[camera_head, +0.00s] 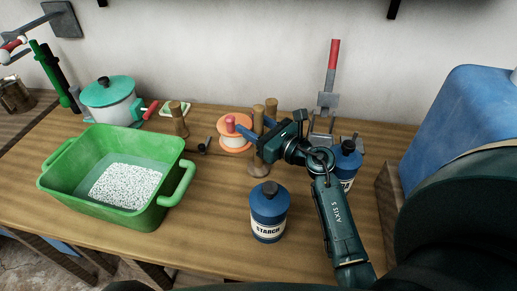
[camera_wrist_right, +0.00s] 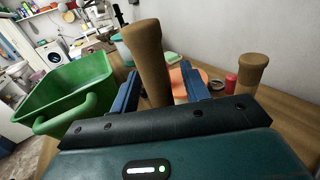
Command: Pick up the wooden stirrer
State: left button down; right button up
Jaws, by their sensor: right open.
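The wooden stirrer, as I take it, is an upright brown wooden stick (camera_head: 258,120) with a wider foot. It stands between the two blue fingers of my right gripper (camera_head: 255,127). The right gripper's jaws are apart, and contact with the stick cannot be told. In the right wrist view the stick (camera_wrist_right: 147,55) rises between the fingers (camera_wrist_right: 160,88), its lower part hidden by the gripper. A similar wooden piece (camera_head: 271,107) stands just behind it, and shows at right in the wrist view (camera_wrist_right: 250,72). My left gripper is not in view.
An orange spool (camera_head: 236,143) is close by. A green tub (camera_head: 115,213) with white granules, a lidded pot (camera_head: 110,102) and another wooden piece (camera_head: 178,120) are left.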

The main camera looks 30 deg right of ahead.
jog(key=shift+w, duration=0.1)
grip_shut()
dwell(0.5)
jog(key=shift+r, duration=0.1)
